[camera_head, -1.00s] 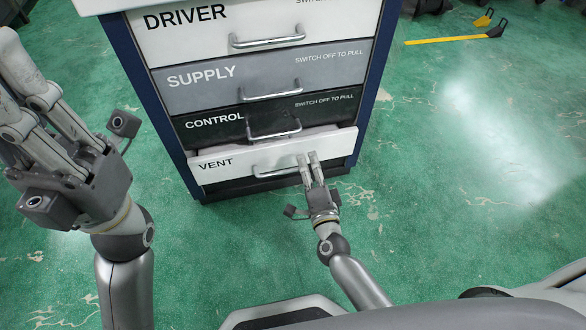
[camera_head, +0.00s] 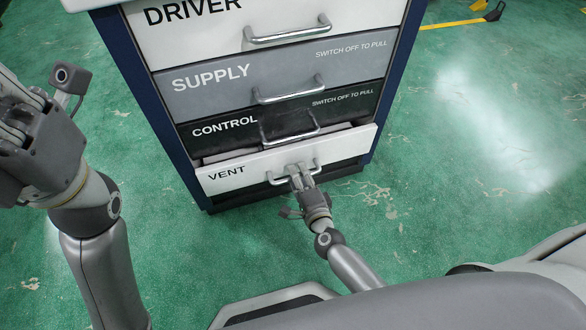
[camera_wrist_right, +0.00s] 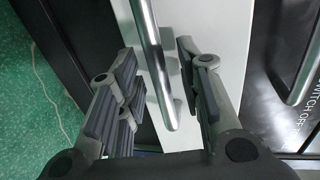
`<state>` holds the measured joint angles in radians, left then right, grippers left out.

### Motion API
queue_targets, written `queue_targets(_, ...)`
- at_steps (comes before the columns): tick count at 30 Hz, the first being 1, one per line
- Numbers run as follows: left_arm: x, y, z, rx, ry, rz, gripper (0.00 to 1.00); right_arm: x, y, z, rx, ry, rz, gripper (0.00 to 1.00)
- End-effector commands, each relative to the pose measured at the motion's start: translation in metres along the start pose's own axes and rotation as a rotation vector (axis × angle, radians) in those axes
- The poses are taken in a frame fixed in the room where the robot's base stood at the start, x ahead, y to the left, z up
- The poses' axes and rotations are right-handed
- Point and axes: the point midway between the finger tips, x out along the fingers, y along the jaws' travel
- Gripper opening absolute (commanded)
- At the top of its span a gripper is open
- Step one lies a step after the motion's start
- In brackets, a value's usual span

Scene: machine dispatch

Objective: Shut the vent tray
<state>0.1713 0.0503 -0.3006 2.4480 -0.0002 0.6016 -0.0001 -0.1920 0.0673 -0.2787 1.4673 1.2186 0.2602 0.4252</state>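The vent tray (camera_head: 240,172) is the lowest drawer of the cabinet, with a white front and a metal handle (camera_head: 276,180). It stands partly pulled out, a narrow strip of its inside showing above the front. My right gripper (camera_head: 299,173) is at the handle. In the right wrist view the handle bar (camera_wrist_right: 150,45) lies between the two spread fingers of the right gripper (camera_wrist_right: 160,90), with gaps visible on both sides. My left gripper (camera_head: 20,125) is raised at the left edge, away from the cabinet and partly cut off; its finger opening is unclear.
Above are the control drawer (camera_head: 225,133), supply drawer (camera_head: 200,92) and driver drawer (camera_head: 190,40), which look shut, each with a protruding handle. Green floor (camera_head: 470,170) is clear to the right. A yellow and black object (camera_head: 480,15) lies at the top right.

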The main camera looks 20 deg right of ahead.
Motion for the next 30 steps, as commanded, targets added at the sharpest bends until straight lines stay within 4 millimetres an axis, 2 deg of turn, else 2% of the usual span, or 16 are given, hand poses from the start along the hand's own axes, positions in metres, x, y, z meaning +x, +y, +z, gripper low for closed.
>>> queue_targets(9,0.002,0.000,-0.002,0.000,0.007,-0.002,0.00,0.000,0.000,-0.001,0.000,0.000,0.000,0.32)
queue_targets(17,0.001,0.000,-0.002,0.000,0.006,-0.003,0.00,0.000,0.000,-0.001,0.000,0.000,0.000,0.00)
queue_targets(26,0.001,0.000,-0.002,0.000,0.006,-0.001,0.00,0.001,0.000,-0.001,0.000,0.001,0.000,0.00)
queue_targets(30,0.001,0.000,-0.002,0.000,0.005,0.000,0.00,0.017,-0.004,-0.001,0.000,0.001,-0.002,0.00)
